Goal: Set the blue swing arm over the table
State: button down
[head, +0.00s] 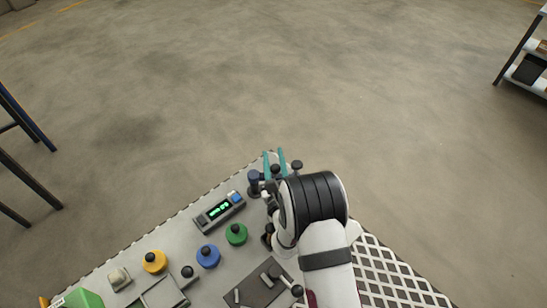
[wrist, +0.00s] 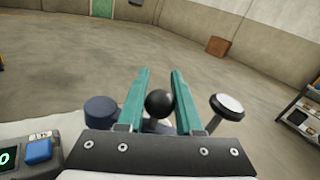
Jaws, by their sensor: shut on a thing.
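The blue swing arm shows as a dark blue round post (head: 254,180) at the table's far corner, and the post also shows in the wrist view (wrist: 101,110). A black ball knob (wrist: 160,103), which looks like the swing arm's handle, sits between the teal fingers of my gripper (wrist: 160,92). My gripper is shut on this knob; in the head view the gripper (head: 275,162) is at the far corner of the grey table (head: 180,232). The bar between post and knob is mostly hidden by my gripper.
A dark disc-topped post (wrist: 228,105) stands just right of my fingers. The floor beyond is clear.

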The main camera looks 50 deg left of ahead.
jog(key=c, duration=0.9)
grip_release()
jog(key=shift+o, duration=0.2)
